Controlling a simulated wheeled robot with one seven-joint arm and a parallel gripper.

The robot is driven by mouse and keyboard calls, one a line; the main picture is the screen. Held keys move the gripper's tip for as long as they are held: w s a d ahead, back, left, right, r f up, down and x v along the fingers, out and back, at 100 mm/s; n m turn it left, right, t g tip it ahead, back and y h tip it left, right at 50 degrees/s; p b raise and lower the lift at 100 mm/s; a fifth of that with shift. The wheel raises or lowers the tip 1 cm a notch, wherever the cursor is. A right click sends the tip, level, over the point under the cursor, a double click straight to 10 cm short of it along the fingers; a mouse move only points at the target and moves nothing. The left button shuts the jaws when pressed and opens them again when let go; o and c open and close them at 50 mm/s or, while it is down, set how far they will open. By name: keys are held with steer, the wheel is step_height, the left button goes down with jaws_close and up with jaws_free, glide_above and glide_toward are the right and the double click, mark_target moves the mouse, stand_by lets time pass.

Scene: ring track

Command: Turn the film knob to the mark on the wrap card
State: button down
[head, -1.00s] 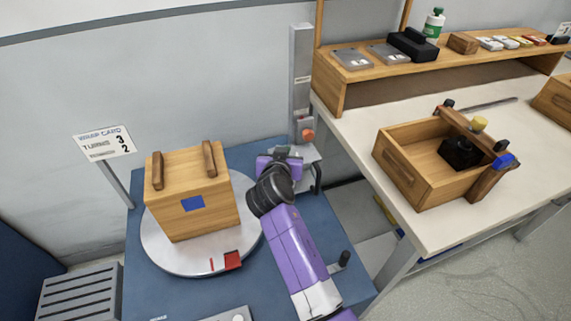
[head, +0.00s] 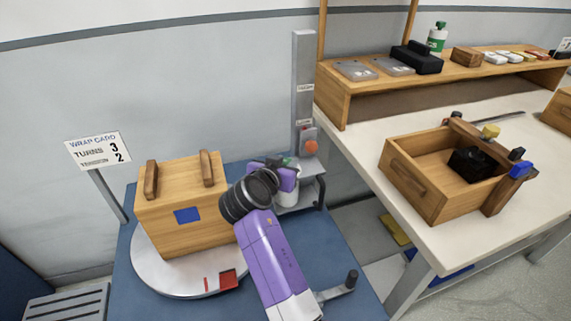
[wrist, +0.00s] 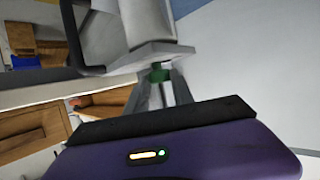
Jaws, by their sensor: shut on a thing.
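The wrap card (head: 97,152) stands on a post at the left and reads turns 3, tension 2. My gripper (head: 286,163) is at the film carriage (head: 313,180) beside the mast, above a white roll (head: 288,193). It is shut on a small green piece, seemingly the film knob (wrist: 159,75), which shows between the fingers in the wrist view (wrist: 162,88). My wrist and fingers hide most of the knob, and I cannot read any mark or scale on it.
A wooden crate (head: 180,230) with a blue patch sits on the round turntable (head: 150,268), left of my arm. The grey mast (head: 304,85) carries an orange-red button (head: 311,147). A workbench (head: 370,130) with an open wooden box (head: 420,195) is at the right.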

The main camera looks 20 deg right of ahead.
steer(key=shift+f, duration=0.1)
steer(key=c, duration=1.1)
jaws_free()
steer(key=v, duration=0.7)
steer(key=shift+s+a, duration=0.25)
steer(key=shift+s, duration=0.05)
